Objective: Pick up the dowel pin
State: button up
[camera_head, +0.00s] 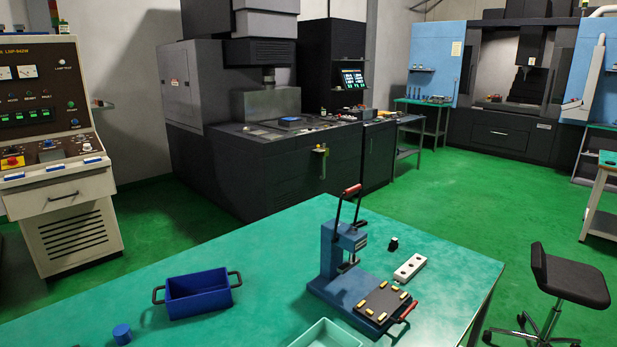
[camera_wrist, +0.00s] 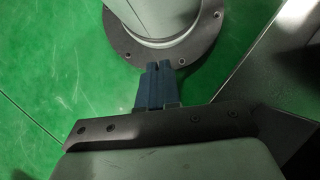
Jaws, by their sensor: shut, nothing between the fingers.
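I cannot make out a dowel pin in either view. My gripper (camera_wrist: 158,68) shows in the wrist view, with its dark blue fingers together and nothing between them. Green floor lies behind the fingers there. My gripper is not in the head view, so its place relative to the bench things cannot be told.
The green bench (camera_head: 250,262) holds a blue arbor press (camera_head: 333,255), a dark plate with brass pieces (camera_head: 382,302), a white block with holes (camera_head: 409,268), a small black block (camera_head: 393,244), a blue handled bin (camera_head: 198,296), a blue cylinder (camera_head: 122,334) and a pale tray (camera_head: 325,335).

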jog(key=shift+o, duration=1.4)
jog(key=shift+s+a+r, duration=0.1)
jog(key=shift+s, duration=0.3)
jog(key=o, duration=0.5)
